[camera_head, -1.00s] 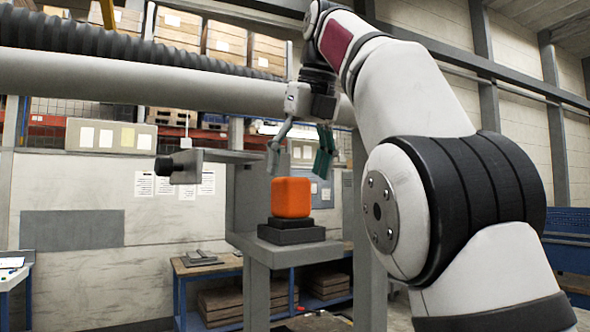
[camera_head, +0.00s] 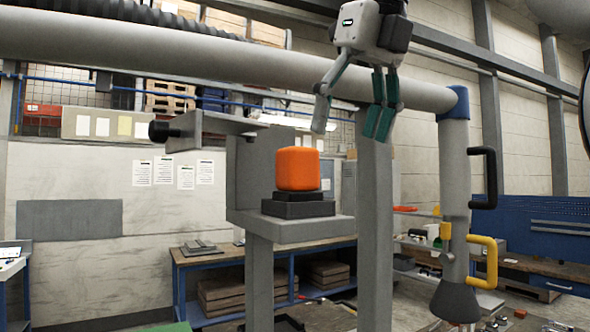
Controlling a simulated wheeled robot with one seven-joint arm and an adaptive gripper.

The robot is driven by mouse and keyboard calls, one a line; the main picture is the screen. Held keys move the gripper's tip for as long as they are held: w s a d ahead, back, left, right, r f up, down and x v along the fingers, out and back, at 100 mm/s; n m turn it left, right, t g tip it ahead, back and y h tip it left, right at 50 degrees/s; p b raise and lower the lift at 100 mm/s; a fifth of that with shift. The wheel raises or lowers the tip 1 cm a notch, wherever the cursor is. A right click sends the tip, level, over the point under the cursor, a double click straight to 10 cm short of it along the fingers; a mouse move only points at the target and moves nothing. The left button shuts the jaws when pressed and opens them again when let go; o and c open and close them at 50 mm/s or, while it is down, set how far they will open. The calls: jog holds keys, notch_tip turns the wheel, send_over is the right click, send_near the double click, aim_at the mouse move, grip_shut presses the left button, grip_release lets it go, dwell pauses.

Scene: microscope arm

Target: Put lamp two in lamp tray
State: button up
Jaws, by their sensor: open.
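An orange rounded block (camera_head: 297,169) sits on a stepped black base (camera_head: 298,204) on a grey stand shelf (camera_head: 290,229). I cannot tell whether this block is lamp two. No thing is clearly recognisable as the lamp tray. My gripper (camera_head: 351,120) hangs at the upper right of the block in the picture, fingers pointing down, apart and empty. One finger is grey and the other shows green pads. The gripper appears clear of the block, though its depth is hard to judge.
A thick grey pipe (camera_head: 230,57) crosses behind the gripper and bends down at the right to a grey cone (camera_head: 455,301). Black (camera_head: 489,178) and yellow (camera_head: 490,262) handles stick out there. A grey post (camera_head: 375,240) stands right of the block. A workbench (camera_head: 205,259) is behind.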

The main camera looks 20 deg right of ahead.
jog(key=s+a+f+n, duration=0.1)
jog(key=s+f+n, duration=0.2)
jog(key=f+n, duration=0.8)
jog(key=s+f+n, duration=0.3)
jog(key=f+n, duration=0.8)
jog(key=f, duration=0.2)
jog(key=s+a+f+n+t, duration=0.1)
jog(key=s+f+n, duration=0.2)
jog(key=f+n, duration=0.8)
jog(key=shift+s+a+f+n+h, duration=0.3)
jog(key=shift+a+f+n+h, duration=0.1)
jog(key=shift+f, duration=0.45)
